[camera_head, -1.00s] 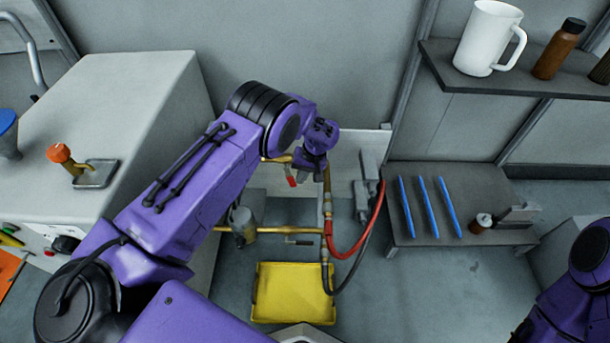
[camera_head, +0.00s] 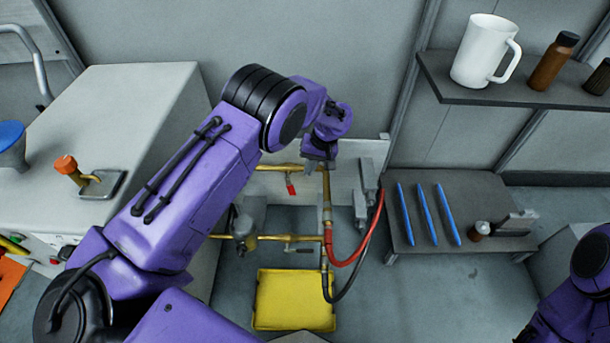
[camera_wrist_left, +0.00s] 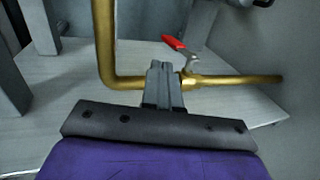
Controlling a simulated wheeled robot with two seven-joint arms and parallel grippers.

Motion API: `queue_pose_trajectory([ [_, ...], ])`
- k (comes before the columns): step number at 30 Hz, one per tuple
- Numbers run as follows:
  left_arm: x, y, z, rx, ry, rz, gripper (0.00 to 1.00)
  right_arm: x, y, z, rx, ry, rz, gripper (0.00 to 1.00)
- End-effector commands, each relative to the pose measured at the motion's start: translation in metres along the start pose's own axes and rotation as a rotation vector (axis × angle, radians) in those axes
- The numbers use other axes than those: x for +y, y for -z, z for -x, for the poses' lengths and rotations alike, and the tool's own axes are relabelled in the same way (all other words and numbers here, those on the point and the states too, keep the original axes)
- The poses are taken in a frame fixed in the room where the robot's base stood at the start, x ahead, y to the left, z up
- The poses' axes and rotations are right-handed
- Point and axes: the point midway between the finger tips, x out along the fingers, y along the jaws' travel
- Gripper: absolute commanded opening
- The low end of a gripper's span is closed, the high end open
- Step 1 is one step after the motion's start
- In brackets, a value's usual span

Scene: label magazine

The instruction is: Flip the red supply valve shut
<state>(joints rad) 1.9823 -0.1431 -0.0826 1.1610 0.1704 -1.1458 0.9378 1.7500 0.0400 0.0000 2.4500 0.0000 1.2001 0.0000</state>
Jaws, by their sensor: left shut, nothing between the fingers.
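The red valve handle (camera_head: 291,188) hangs off the upper brass pipe (camera_head: 280,167), pointing down from it in the head view. In the left wrist view the red handle (camera_wrist_left: 173,42) stands off the brass pipe (camera_wrist_left: 235,80) on a metal stem, at an angle to the pipe. My left gripper (camera_head: 319,165) is just right of the handle near the pipe. Its fingers (camera_wrist_left: 165,75) are shut and empty, in front of the pipe and below and left of the handle in the wrist view. Contact cannot be told. My right gripper is out of view.
A lower brass pipe (camera_head: 275,237) and a red hose (camera_head: 357,250) are close by. A yellow tray (camera_head: 295,300) lies on the floor below. A low grey table (camera_head: 480,195) with blue rods stands right; a shelf (camera_head: 510,95) with a white mug is above it.

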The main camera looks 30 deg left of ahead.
Motion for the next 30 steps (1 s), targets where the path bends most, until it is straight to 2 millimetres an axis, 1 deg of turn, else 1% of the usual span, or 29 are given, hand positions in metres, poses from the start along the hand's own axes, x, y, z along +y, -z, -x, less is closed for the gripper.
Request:
queue_pose_trajectory([
  [1,0.001,0.000,0.004,0.001,0.000,0.000,0.00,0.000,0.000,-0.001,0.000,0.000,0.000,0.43],
  [2,0.002,0.000,0.002,0.001,0.003,0.000,0.00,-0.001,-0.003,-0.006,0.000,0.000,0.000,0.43],
  [4,0.006,0.002,-0.004,0.004,0.013,-0.001,0.00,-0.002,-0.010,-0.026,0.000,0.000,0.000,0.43],
  [6,0.006,0.002,-0.003,0.003,0.018,0.001,0.00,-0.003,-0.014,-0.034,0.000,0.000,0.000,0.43],
  [8,0.005,0.002,-0.001,0.001,0.021,0.000,0.00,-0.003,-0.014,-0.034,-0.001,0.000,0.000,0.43],
  [10,0.004,0.002,-0.004,-0.001,0.021,0.000,0.00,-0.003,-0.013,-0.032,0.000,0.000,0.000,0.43],
  [13,0.004,0.002,-0.021,-0.002,0.021,0.001,0.00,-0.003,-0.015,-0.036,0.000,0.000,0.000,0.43],
  [18,0.003,0.002,-0.057,-0.003,0.021,0.001,0.00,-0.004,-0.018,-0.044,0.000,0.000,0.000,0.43],
  [21,0.003,0.002,-0.075,-0.002,0.021,0.001,0.00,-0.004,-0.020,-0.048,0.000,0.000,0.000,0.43],
  [25,0.003,0.002,-0.090,0.000,0.019,0.001,0.00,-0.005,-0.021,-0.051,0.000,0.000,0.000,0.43],
  [30,0.002,0.002,-0.096,0.001,0.019,0.000,0.00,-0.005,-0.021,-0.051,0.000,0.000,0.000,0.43],
])
